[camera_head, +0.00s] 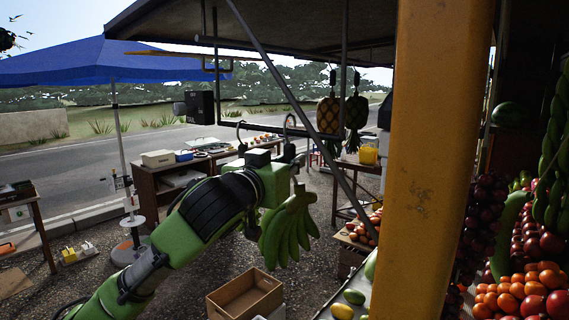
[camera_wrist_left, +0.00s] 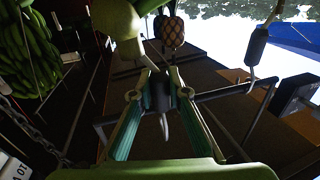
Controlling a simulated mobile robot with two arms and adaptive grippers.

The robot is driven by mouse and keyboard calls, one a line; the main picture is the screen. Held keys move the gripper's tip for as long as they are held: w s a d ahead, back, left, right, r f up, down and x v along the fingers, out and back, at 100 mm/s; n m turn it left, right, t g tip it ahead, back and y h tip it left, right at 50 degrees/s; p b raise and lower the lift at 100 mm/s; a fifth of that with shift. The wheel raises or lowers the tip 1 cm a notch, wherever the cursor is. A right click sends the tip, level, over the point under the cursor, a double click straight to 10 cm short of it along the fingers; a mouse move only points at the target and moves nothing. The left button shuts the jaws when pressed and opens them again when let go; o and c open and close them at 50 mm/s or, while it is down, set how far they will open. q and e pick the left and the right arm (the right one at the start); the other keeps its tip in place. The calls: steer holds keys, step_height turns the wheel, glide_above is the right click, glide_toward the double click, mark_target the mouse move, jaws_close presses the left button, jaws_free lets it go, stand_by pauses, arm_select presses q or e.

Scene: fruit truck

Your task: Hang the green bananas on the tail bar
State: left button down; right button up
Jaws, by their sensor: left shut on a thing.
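The green bananas (camera_head: 288,232) hang as one bunch, fingers downward, below my left gripper (camera_head: 294,180) in the head view. The left gripper is shut on the top of the bunch; its fingertips are hard to make out there. In the left wrist view both gripper fingers (camera_wrist_left: 160,75) converge, and a pale green shape beyond them may be part of the bunch. The black tail bar (camera_head: 312,134) runs across just above and behind the gripper, with a curved hook (camera_head: 241,129) on it. I cannot tell whether the bunch touches the bar. My right gripper is not in view.
Two pineapples (camera_head: 329,115) hang to the right, near the bar. A slanted strut (camera_head: 275,75) and a thick yellow post (camera_head: 435,160) stand close by. An empty wooden crate (camera_head: 245,294) is on the gravel below. Tables with goods stand behind; fruit fills the right side.

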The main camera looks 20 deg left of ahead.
arm_select(q)
steer(key=shift+w+d+r, duration=0.15)
steer(key=shift+w+d, duration=0.05)
steer(key=shift+w, duration=0.25)
steer(key=shift+w+d+r, duration=0.15)
steer(key=shift+w, duration=0.3)
steer(key=shift+w+d+f, duration=0.1)
steer(key=shift+w+f, duration=0.05)
steer(key=shift+w, duration=0.05)
steer(key=shift+w+f+b, duration=0.15)
steer(key=shift+f+b, duration=0.6)
steer(key=shift+f, duration=0.4)
